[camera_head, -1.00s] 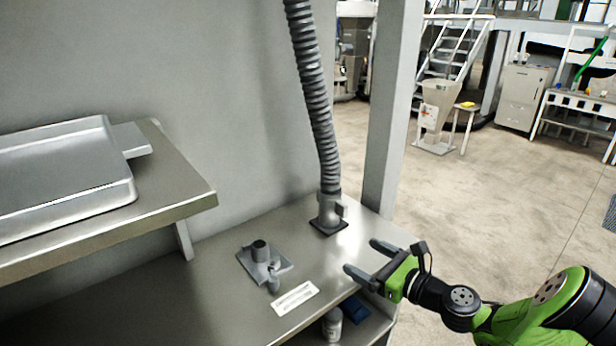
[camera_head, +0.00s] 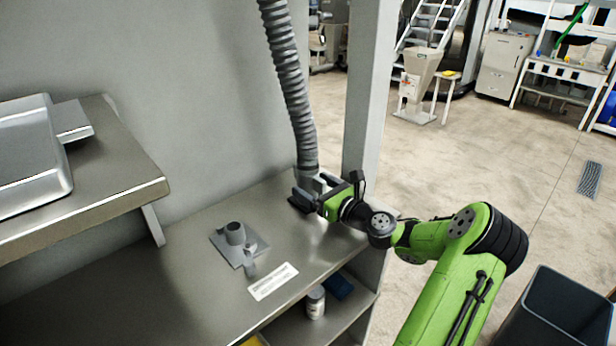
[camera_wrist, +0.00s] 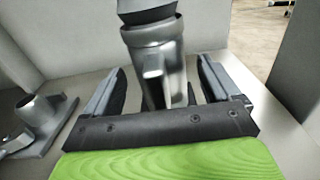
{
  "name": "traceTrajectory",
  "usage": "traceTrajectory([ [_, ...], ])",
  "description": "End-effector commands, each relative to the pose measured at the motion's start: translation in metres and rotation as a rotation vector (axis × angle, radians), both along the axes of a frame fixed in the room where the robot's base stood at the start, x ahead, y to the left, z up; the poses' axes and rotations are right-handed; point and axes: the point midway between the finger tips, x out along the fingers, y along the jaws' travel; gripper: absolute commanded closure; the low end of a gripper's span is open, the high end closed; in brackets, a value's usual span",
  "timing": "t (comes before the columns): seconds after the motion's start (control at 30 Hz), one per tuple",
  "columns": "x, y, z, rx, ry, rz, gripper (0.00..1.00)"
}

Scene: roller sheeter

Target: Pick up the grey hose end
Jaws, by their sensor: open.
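The grey ribbed hose (camera_head: 287,80) hangs down along the wall to the metal worktop. Its grey end piece (camera_head: 306,174) is at the back right of the worktop, partly hidden by my gripper in the head view. In the wrist view the hose end (camera_wrist: 156,60) stands upright, with a handle-like tab facing me. My gripper (camera_head: 303,194) is open, and it also shows in the wrist view (camera_wrist: 158,85) with one finger on each side of the hose end. Gaps show between the fingers and the hose end. The foot of the hose end is hidden.
A grey plate with a short pipe stub (camera_head: 236,236) sits on the worktop (camera_head: 190,285), left of my gripper. A white label (camera_head: 273,281) lies near the front edge. A post (camera_head: 368,110) stands right behind the hose. A raised shelf (camera_head: 120,185) is at left.

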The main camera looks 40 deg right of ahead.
Motion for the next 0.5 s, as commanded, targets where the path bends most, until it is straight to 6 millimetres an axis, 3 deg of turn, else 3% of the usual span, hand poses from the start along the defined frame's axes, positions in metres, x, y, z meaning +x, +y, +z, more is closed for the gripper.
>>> traceTrajectory([
  [0.1,0.0141,0.0000,-0.0004,0.000,0.000,-0.001,0.10],
  [0.3,0.0151,-0.0005,-0.0004,0.000,0.001,-0.002,0.10],
  [0.5,0.0149,-0.0002,-0.0004,0.000,0.001,-0.002,0.39],
])
